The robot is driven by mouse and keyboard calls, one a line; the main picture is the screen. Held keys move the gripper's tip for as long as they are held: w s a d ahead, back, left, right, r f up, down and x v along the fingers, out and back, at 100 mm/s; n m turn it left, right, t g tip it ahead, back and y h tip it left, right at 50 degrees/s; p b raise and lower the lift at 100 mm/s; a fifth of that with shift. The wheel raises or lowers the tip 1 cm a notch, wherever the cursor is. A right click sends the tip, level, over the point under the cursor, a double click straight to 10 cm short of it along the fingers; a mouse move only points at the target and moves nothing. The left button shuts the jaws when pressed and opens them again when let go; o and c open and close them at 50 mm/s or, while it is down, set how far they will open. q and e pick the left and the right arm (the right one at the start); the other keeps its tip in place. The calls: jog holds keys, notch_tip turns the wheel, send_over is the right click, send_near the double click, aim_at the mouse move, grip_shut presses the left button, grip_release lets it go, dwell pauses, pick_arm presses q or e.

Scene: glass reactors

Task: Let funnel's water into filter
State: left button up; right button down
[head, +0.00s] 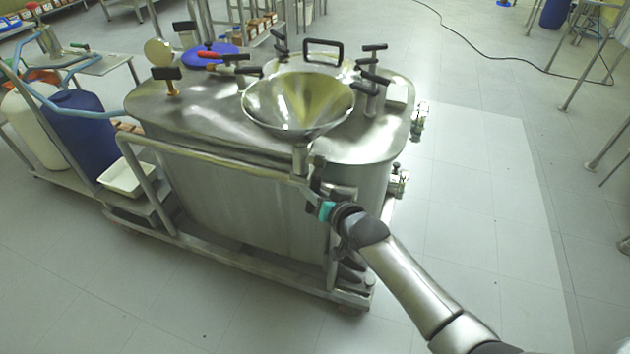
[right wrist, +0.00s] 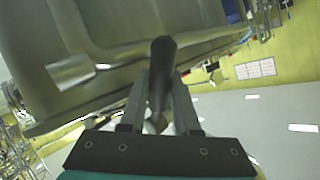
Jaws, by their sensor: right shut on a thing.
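A wide steel funnel (head: 290,112) stands above the front right of a large steel vessel (head: 240,205), which may be the filter. Its stem (head: 300,160) goes down near the vessel's front edge. I cannot tell the water level from the yellowish shine inside the funnel. My right gripper (head: 318,192) is just below and right of the stem. In the right wrist view it is shut on a dark round handle (right wrist: 162,75) that sticks out between the fingers. The handle's joint to the stem is hidden. My left gripper is in neither view.
The vessel's lid carries several valves with black handles (head: 375,78), a gauge (head: 158,52) and a blue disc (head: 212,52). A frame rail (head: 215,157) runs along the vessel's front. A blue drum (head: 80,130) and a white tray (head: 127,177) stand left. The floor at right is open.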

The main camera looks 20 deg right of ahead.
jog(key=r+g+p, duration=0.1)
jog(key=p, duration=0.1)
jog(key=s+r+m+g+p, duration=0.1)
jog(key=p, duration=0.2)
jog(key=a+r+m+g+y+p, duration=0.1)
jog(key=p, duration=0.1)
jog(key=shift+s+r+g+p, duration=0.1)
jog(key=shift+s+g+p, duration=0.15)
jog(key=shift+g+p, duration=0.1)
jog(key=shift+s+a+r+m+g+y+p, duration=0.1)
jog(key=shift+s+r+m+g+y+p, duration=0.05)
jog(key=shift+r+m+g+y+p, duration=0.3)
jog(key=shift+s+a+r+m+g+y+p, duration=0.15)
jog(key=shift+r+m+g+y+p, duration=0.15)
jog(key=shift+m+g+p, duration=0.25)
jog(key=shift+r+m+g+y+p, duration=0.4)
jog(key=shift+r+g+p, duration=0.15)
jog(key=shift+g, duration=0.3)
jog(key=c, duration=0.6)
grip_release()
jog(key=shift+s, duration=0.1)
jog(key=shift+s+d+r, duration=0.25)
jog(key=shift+d+r, duration=0.05)
jog(key=shift+r, duration=0.15)
jog(key=p+v, duration=0.3)
jog(key=v, duration=1.1)
